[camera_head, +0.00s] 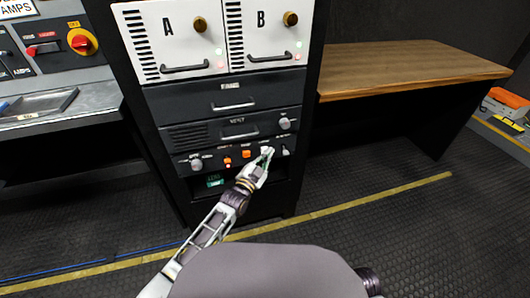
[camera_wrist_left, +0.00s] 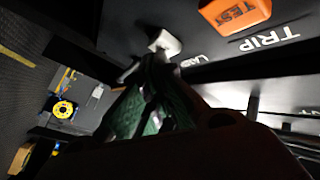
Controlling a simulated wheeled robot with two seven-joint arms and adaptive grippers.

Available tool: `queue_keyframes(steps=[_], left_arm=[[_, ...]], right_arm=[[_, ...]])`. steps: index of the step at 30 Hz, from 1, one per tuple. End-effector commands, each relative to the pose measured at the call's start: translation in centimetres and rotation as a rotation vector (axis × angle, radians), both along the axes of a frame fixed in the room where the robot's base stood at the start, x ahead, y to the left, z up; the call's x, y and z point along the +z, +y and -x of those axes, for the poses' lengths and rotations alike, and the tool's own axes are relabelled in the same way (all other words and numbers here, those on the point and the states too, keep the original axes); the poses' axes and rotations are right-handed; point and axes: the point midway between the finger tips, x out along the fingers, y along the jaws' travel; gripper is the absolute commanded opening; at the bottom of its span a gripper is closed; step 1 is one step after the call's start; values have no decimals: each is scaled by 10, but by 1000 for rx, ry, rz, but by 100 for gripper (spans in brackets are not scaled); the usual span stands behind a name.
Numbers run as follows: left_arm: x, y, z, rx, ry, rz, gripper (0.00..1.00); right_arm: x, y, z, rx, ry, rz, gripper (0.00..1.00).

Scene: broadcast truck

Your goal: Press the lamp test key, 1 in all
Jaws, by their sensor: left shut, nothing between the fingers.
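On the lower strip of the black rack, a white key (camera_wrist_left: 165,43) is at the fingertips of my left gripper (camera_head: 266,153). Its label starts with "LA" in the left wrist view; the rest is hidden. My right gripper is not in view.
Another orange key (camera_head: 227,162) and a grey knob (camera_head: 196,164) lie further left on the strip. A small toggle (camera_head: 285,150) is close on the right. Drawers and units A and B are above. A wooden desk (camera_head: 410,67) stands right.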

Motion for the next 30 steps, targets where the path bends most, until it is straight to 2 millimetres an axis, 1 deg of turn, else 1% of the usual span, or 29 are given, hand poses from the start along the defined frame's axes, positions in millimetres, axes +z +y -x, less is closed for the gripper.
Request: queue_keyframes(steps=[15,30], left_arm=[[0,-4,15,1,1,0,0],[0,-6,18,0,1,1,0]], right_arm=[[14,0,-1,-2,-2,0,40],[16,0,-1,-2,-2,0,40]])
